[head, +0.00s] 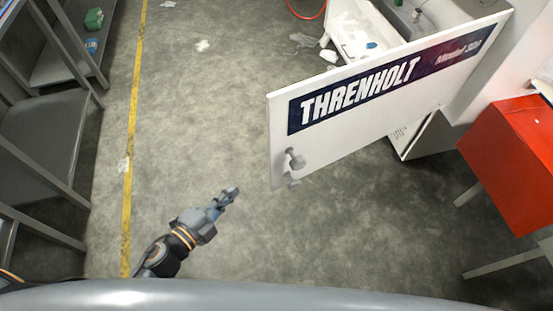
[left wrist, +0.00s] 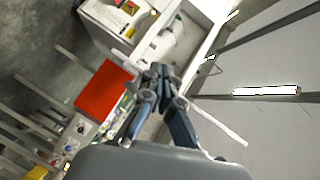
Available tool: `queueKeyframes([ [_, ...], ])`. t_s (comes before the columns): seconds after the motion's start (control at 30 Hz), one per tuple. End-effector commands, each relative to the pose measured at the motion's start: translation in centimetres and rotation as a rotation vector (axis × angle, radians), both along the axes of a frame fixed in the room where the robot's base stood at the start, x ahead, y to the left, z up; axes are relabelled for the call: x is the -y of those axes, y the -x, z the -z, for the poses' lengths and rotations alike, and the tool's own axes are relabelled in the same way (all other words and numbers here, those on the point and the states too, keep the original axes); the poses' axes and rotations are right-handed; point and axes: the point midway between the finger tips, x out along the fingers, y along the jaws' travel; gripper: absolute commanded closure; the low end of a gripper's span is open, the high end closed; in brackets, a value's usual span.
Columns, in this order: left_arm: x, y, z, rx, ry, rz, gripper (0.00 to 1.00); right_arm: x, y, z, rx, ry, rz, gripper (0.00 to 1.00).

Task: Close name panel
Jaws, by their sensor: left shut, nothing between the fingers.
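The name panel (head: 345,128) is a white door marked "THRENHOLT" on a dark blue band. In the head view it stands swung out from the white machine (head: 362,30), whose inside shows behind it. A grey knob-like handle (head: 294,160) is near its free left end. My left gripper (head: 232,192) is shut and empty, to the left of the handle and lower in the picture, with a visible gap to the panel. In the left wrist view the shut fingers (left wrist: 159,72) show at the centre. My right gripper is not in view.
A red bin (head: 510,150) on a light-legged stand is at the right. Grey shelving (head: 45,135) runs along the left side, past a yellow floor line (head: 132,130). The floor (head: 200,110) between line and panel is mostly clear, with small white scraps.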

Motion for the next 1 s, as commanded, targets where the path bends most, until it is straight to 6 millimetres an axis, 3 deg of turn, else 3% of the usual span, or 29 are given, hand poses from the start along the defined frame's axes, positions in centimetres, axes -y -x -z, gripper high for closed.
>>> queueKeyframes([
  [0.03,1.4,0.5,-3.0,0.087,-0.034,0.067,1.0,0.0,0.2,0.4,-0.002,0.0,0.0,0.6],
  [0.1,2.9,1.3,-6.2,0.183,-0.078,0.139,1.0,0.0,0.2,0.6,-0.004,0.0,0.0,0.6],
  [0.2,4.4,2.3,-9.3,0.277,-0.119,0.205,1.0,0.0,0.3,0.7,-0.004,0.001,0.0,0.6],
  [0.3,5.1,2.7,-10.8,0.322,-0.14,0.235,1.0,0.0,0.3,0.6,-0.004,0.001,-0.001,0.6],
  [0.57,7.5,0.3,-11.6,0.335,-0.142,0.24,1.0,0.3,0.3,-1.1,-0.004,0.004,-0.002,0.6],
  [0.8,10.4,-2.8,-11.5,0.333,-0.141,0.239,1.0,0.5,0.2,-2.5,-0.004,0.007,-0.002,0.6],
  [1.0,11.8,-4.2,-11.2,0.331,-0.142,0.239,1.0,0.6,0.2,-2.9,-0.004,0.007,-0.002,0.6],
])
